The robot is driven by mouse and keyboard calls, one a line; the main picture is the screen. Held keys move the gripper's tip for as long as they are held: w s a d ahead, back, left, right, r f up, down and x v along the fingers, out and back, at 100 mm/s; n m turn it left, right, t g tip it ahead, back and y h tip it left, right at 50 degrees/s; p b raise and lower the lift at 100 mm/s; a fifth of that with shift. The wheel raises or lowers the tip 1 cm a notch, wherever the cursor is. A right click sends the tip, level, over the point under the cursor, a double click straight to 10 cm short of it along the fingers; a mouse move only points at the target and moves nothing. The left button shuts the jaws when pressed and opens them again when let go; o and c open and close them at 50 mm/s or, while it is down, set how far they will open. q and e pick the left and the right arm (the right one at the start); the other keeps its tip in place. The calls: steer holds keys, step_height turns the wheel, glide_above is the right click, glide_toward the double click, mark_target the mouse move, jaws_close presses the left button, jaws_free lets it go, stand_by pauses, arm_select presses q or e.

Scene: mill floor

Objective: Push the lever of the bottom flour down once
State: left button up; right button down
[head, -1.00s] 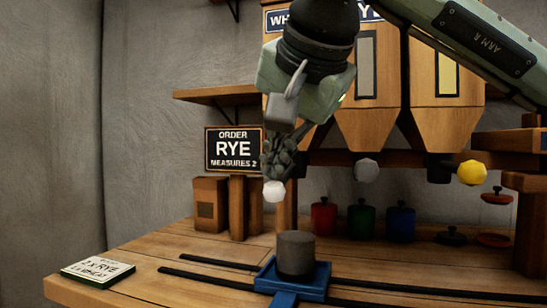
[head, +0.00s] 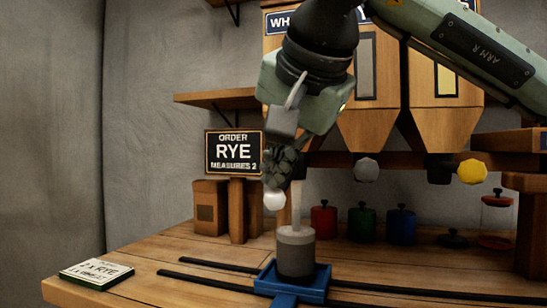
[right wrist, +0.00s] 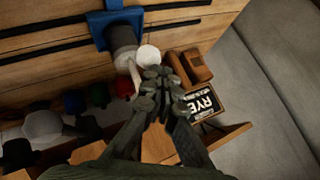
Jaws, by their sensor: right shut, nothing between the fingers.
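My right gripper (head: 274,182) is shut, its fingertips at the white lever knob (head: 274,201) under the left flour bin (head: 284,110). In the right wrist view the closed fingers (right wrist: 160,72) lie beside and over the knob (right wrist: 148,54); exact contact is hard to tell. A pale stream of flour (head: 296,203) falls from the dark spout into the grey cup (head: 296,260). The cup stands in a blue tray (head: 318,284). The left bin's label is partly covered by my arm. My left gripper is not in view.
A grey knob (head: 366,170) and a yellow knob (head: 472,172) hang to the right. Canisters (head: 323,222) stand behind the cup. A rye order sign (head: 233,152) hangs at left above brown boxes (head: 210,207). An order card (head: 96,272) lies on the left front counter.

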stand_by(0.7)
steer(key=shift+r+p, duration=2.45)
steer(key=shift+r, duration=0.5)
step_height(320, 180, up, 5)
steer(key=p, duration=0.4)
